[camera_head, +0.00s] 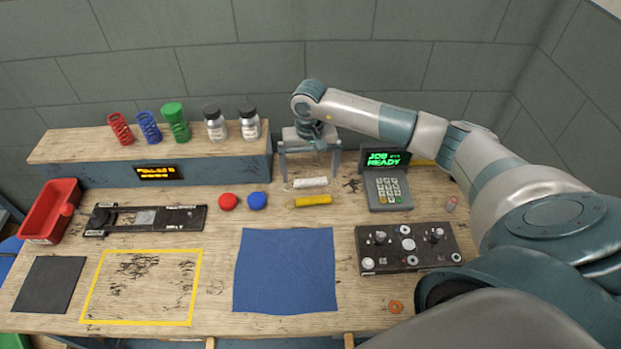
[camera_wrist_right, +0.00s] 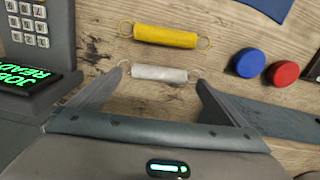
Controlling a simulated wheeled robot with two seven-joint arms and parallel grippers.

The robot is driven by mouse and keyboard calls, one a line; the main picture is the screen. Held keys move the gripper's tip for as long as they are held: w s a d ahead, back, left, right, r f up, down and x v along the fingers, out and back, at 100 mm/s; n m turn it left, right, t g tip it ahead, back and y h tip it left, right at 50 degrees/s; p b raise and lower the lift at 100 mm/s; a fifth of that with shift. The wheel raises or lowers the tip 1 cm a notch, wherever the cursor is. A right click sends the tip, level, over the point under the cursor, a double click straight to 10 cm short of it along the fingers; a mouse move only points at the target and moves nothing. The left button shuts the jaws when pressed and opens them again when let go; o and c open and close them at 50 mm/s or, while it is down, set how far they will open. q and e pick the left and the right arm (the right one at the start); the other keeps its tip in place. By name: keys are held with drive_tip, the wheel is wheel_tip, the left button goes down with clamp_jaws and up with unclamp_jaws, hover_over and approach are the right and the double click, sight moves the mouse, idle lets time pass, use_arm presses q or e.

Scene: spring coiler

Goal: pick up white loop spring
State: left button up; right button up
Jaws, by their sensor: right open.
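The white loop spring (camera_head: 310,183) lies flat on the wooden table, just behind the yellow spring (camera_head: 313,200). In the right wrist view the white spring (camera_wrist_right: 160,73) has a wire loop at each end. My right gripper (camera_head: 309,178) is open above the table at the white spring. In the wrist view its two fingers (camera_wrist_right: 162,78) stand apart, one near each end of the spring, and nothing is held. Whether the fingers touch the spring cannot be told. My left gripper is not in view.
The yellow spring (camera_wrist_right: 165,35) lies close beside the white one. Red (camera_head: 228,201) and blue (camera_head: 257,200) round buttons are to the left. A keypad terminal (camera_head: 388,190) stands close on the right. The wooden shelf (camera_head: 90,147) is behind left. The blue mat (camera_head: 285,270) in front is clear.

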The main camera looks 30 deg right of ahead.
drive_tip(key=shift+s+f+p, duration=0.1)
drive_tip(key=shift+f+p, duration=0.3)
drive_tip(key=shift+f, duration=0.9)
drive_tip(key=c, duration=1.2)
drive_tip(key=shift+r, duration=0.15)
drive_tip(key=shift+r+b, duration=0.85)
drive_tip(key=shift+s+r+b, duration=0.2)
drive_tip(key=shift+r+b, duration=0.5)
drive_tip(key=shift+r, duration=0.4)
drive_tip(key=s+r+b, duration=0.1)
drive_tip(key=s+r, duration=0.1)
drive_tip(key=s, duration=0.1)
drive_tip(key=s+r+b, duration=0.2)
drive_tip(key=s, duration=0.2)
drive_tip(key=s+r+b, duration=0.1)
drive_tip(key=s+r, duration=0.2)
drive_tip(key=s, duration=0.1)
drive_tip(key=shift+s+a+b, duration=0.1)
drive_tip(key=shift+a+b, duration=0.2)
